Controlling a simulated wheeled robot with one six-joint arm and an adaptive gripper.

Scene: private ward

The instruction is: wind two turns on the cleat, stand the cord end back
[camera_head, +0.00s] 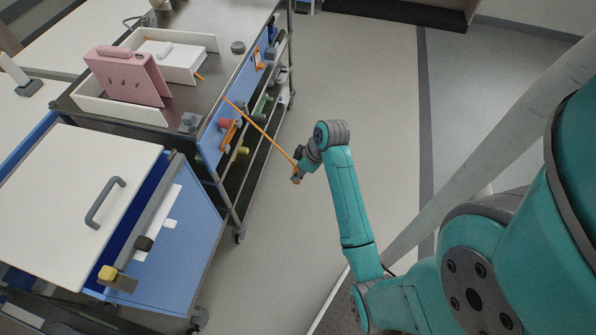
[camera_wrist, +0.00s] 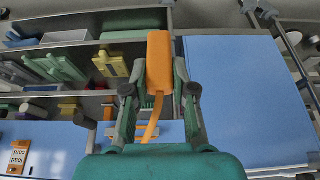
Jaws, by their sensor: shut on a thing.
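My gripper (camera_head: 297,173) is out over the floor, to the right of the trolley's blue side panel. In the wrist view its fingers (camera_wrist: 160,90) are closed on the orange block-shaped cord end (camera_wrist: 159,62). The orange cord (camera_head: 262,133) runs in a straight slanting line from the gripper up to the panel's upper edge. An orange fitting (camera_head: 229,134), which looks like the cleat, sits on the blue panel, left of and below the cord. I cannot tell whether any cord lies around it. In the wrist view the cord (camera_wrist: 152,122) drops from the block and passes behind my gripper.
A pink box-shaped item (camera_head: 128,75) and a white box (camera_head: 172,58) stand on the trolley top. Shelves under the panel hold several coloured items. A cabinet with a grey handle (camera_head: 105,203) stands at the left. The floor (camera_head: 385,130) right of the trolley is clear.

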